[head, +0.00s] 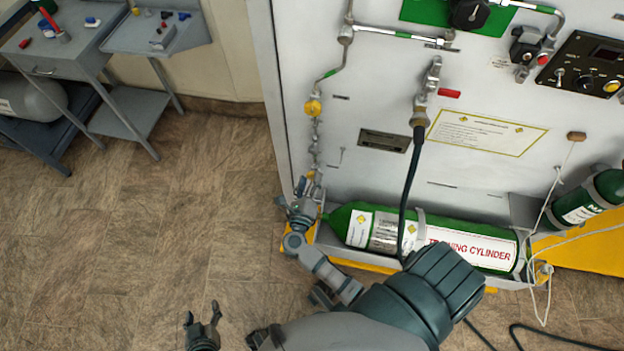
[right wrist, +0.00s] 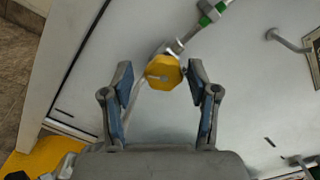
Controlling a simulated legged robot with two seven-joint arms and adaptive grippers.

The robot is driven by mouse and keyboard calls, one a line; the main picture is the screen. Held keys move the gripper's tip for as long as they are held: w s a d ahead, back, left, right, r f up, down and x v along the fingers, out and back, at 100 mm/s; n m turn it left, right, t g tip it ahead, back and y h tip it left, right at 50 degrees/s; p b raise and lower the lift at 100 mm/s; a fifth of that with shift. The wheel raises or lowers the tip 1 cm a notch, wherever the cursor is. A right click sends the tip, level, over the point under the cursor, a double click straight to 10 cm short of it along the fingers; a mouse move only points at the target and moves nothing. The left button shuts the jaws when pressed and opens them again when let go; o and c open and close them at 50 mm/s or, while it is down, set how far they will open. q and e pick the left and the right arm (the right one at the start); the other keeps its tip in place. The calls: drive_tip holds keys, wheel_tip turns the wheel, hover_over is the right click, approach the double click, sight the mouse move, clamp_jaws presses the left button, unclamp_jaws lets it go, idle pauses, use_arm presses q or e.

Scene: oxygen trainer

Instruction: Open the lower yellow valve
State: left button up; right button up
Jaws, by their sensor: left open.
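The lower yellow valve shows as a yellow faceted knob (right wrist: 160,74) in the right wrist view, on a thin pipe near the panel's left edge. My right gripper (right wrist: 160,78) is open, with one finger on each side of the knob. The right finger looks close to the knob and the left one stands apart; contact cannot be told. In the head view my right gripper (head: 301,192) is low at the panel's left edge and largely hides this valve. Another yellow valve (head: 313,107) sits higher on the pipe. My left gripper (head: 203,326) is open and empty above the floor.
A green training cylinder (head: 470,243) lies along the panel's foot, just right of my right gripper. A black hose (head: 410,180) hangs in front of the panel (head: 370,90). A grey cart (head: 70,45) stands at the upper left; the floor between is clear.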

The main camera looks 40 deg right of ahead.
wheel_tip(320, 180, up, 10)
drive_tip(key=shift+a, duration=0.15)
idle(0.6)
